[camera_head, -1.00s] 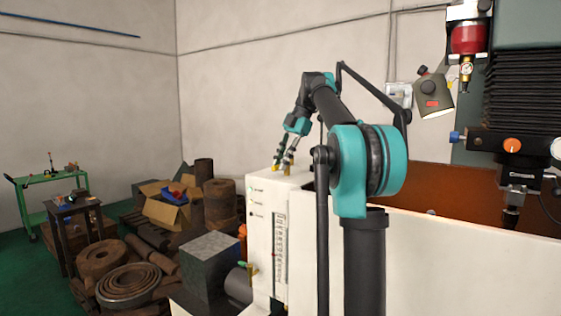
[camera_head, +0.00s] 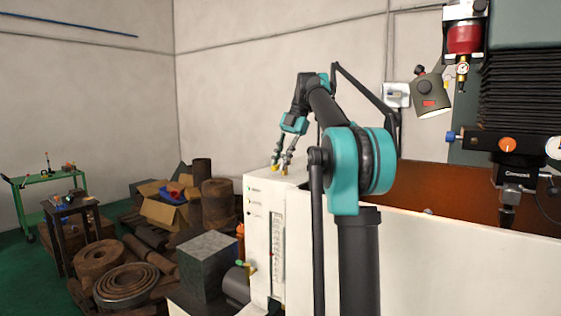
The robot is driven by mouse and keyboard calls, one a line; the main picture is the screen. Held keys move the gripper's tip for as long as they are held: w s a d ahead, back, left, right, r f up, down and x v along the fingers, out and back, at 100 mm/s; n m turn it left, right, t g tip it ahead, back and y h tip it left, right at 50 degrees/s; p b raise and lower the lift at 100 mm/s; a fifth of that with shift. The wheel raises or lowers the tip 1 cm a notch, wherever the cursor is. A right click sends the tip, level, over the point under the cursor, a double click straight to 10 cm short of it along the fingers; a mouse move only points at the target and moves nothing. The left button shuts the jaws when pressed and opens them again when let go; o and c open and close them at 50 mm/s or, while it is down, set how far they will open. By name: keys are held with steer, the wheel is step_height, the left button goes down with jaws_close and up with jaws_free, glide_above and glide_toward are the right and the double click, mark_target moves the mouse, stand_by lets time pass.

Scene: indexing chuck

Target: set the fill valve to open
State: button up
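My gripper (camera_head: 279,169) hangs fingers down at the top left corner of the white machine cabinet (camera_head: 262,235). Its two yellow-tipped fingers are a little apart, with nothing seen between them. A small fitting with green and yellow parts (camera_head: 248,267) shows low at the cabinet's left side, well below my gripper. It may be the fill valve, but it is too small to tell, and its setting cannot be read. The cabinet's front has a column of small labelled lights (camera_head: 249,189), the top one green, and a vertical scale (camera_head: 277,248).
A grey metal block (camera_head: 207,262) stands left of the cabinet. Behind it lie scrap rolls, pipes and an open cardboard box (camera_head: 160,208). A dark stool (camera_head: 73,207) and a green cart (camera_head: 45,183) are at far left. A lamp (camera_head: 430,92) and machine head (camera_head: 508,150) hang at right.

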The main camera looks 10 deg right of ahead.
steer(key=o, duration=0.3)
steer(key=shift+o, duration=0.2)
steer(key=v, duration=0.7)
steer(key=shift+r, duration=0.2)
steer(key=shift+d, duration=0.15)
